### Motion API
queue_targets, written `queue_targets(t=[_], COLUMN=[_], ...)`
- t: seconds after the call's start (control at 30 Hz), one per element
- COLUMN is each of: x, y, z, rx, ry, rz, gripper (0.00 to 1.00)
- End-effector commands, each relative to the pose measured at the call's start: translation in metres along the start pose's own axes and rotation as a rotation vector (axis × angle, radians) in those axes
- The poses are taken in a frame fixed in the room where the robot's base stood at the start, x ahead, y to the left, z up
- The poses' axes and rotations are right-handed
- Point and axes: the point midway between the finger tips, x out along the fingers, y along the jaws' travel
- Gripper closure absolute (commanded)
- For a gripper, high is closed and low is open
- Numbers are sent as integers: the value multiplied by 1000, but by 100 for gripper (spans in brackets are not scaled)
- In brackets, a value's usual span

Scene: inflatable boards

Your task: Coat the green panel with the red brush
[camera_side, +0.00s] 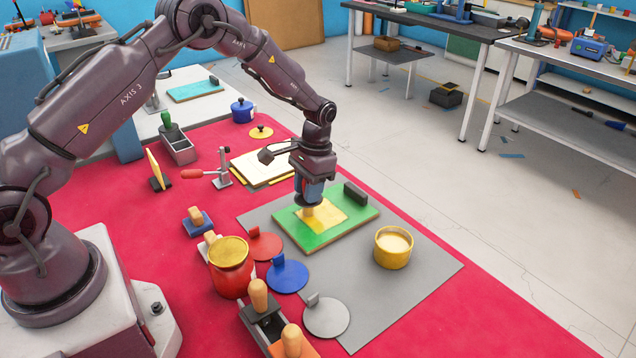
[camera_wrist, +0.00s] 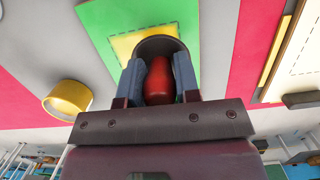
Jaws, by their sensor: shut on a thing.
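The green panel (camera_side: 365,212) lies flat on a grey mat and has a yellow patch (camera_side: 325,212) near its middle. It also shows in the wrist view (camera_wrist: 105,20). My gripper (camera_side: 309,190) is above the panel, pointing down. Its blue fingers (camera_wrist: 159,82) are shut on the red handle of the red brush (camera_wrist: 158,78). The pale brush end (camera_side: 307,212) is at the yellow patch in the side view; I cannot tell whether it touches. The fingers hide much of the handle in the side view.
A yellow cup (camera_side: 393,250) stands right of the panel. A red pot (camera_side: 230,272), red lid (camera_side: 262,246), blue lid (camera_side: 288,278) and grey lid (camera_side: 326,318) lie in front. A black block (camera_side: 355,193) sits at the panel's far right end. The mat's front right is clear.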

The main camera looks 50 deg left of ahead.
Motion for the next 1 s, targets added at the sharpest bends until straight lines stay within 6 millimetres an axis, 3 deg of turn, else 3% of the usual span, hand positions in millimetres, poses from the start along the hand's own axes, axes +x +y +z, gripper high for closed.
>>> queue_targets(t=[0.3,0.37,0.43,1.0], x=[6,2,-17,-65], y=[0,0,0,1], z=[30,29,31,40], rx=[0,0,0,0], ry=[-3,0,5,3], rz=[0,0,-1,0], gripper=[92,92,92,92])
